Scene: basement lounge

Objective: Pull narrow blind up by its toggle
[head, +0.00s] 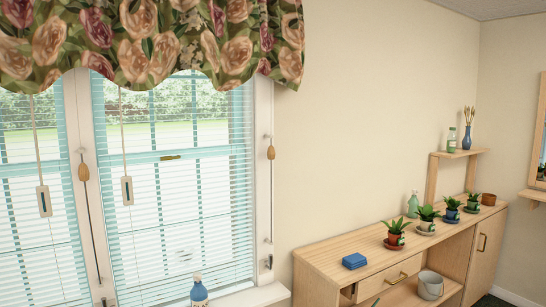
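Two light slatted blinds hang lowered over the window below a floral valance. The left blind (40,255) is cut by the picture's edge; the right blind (185,235) shows more fully. I cannot tell which one is the narrow blind. A wooden toggle (83,172) hangs on a cord at the post between the blinds, and another wooden toggle (271,152) hangs at the right window frame. Pale flat tags hang on cords before the blinds, one at left (44,200) and one further right (127,190). Neither gripper is in view.
The flowered valance (150,45) hides the blind tops. A blue-labelled bottle (198,292) stands near the sill (250,296).

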